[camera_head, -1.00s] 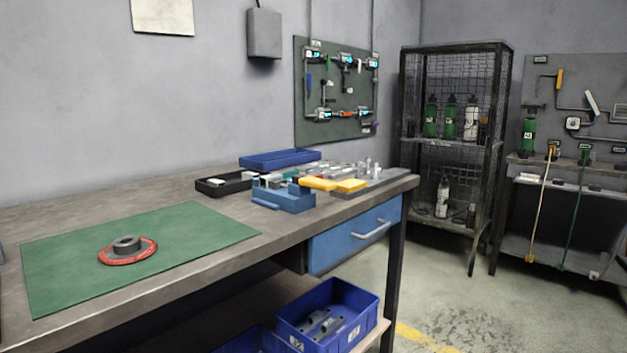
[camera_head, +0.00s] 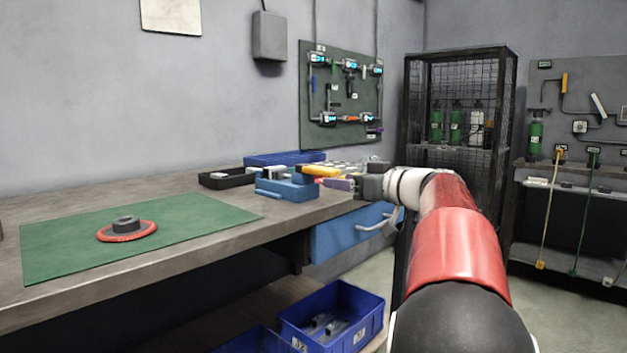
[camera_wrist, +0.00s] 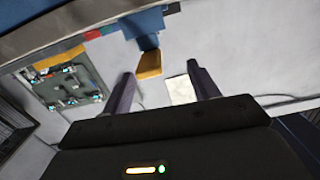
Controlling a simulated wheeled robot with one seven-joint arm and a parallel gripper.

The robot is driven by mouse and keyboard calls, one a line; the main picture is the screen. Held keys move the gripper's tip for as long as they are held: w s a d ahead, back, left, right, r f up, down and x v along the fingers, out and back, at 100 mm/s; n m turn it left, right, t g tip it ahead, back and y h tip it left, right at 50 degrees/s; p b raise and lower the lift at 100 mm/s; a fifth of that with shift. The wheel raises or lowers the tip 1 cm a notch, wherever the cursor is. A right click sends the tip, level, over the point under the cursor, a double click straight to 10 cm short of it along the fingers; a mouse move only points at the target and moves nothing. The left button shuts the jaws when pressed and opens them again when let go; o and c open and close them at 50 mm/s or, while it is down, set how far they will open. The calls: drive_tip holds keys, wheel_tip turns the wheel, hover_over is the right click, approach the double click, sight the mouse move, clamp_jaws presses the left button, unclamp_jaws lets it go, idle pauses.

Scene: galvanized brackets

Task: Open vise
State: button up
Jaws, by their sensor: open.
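The blue vise (camera_head: 285,188) stands on the workbench near its right end. A yellow piece (camera_head: 321,171) sticks out on its right side, and my gripper partly hides that area. My gripper (camera_head: 330,183) is just right of the vise, low over the bench. In the wrist view the two dark fingers (camera_wrist: 162,88) are apart with nothing held between them. The yellow piece (camera_wrist: 149,65) appears ahead of the fingers, in line with the gap, joined to the blue vise body (camera_wrist: 145,25). I cannot tell whether the fingers touch it.
A black tray (camera_head: 226,180) and a blue bin (camera_head: 283,159) lie beside and behind the vise. A green mat (camera_head: 60,235) bears a grey ring on a red disc (camera_head: 127,230). A blue drawer (camera_head: 335,235) is below the bench top. Open floor lies right.

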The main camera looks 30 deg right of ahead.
sight(324, 173)
drive_tip(key=shift+w+d+r+t, duration=0.15)
drive_tip(key=shift+w+d+t, duration=0.2)
drive_tip(key=shift+d, duration=0.4)
drive_tip(key=shift+w+d+r, duration=0.15)
drive_tip(key=shift+w+r, duration=0.05)
drive_tip(key=shift+w, duration=0.1)
drive_tip(key=p+x, duration=0.1)
drive_tip(key=x, duration=0.6)
drive_tip(key=shift+w+p, duration=0.2)
drive_tip(key=shift+p, duration=0.1)
drive_tip(key=shift+f, duration=0.1)
clamp_jaws()
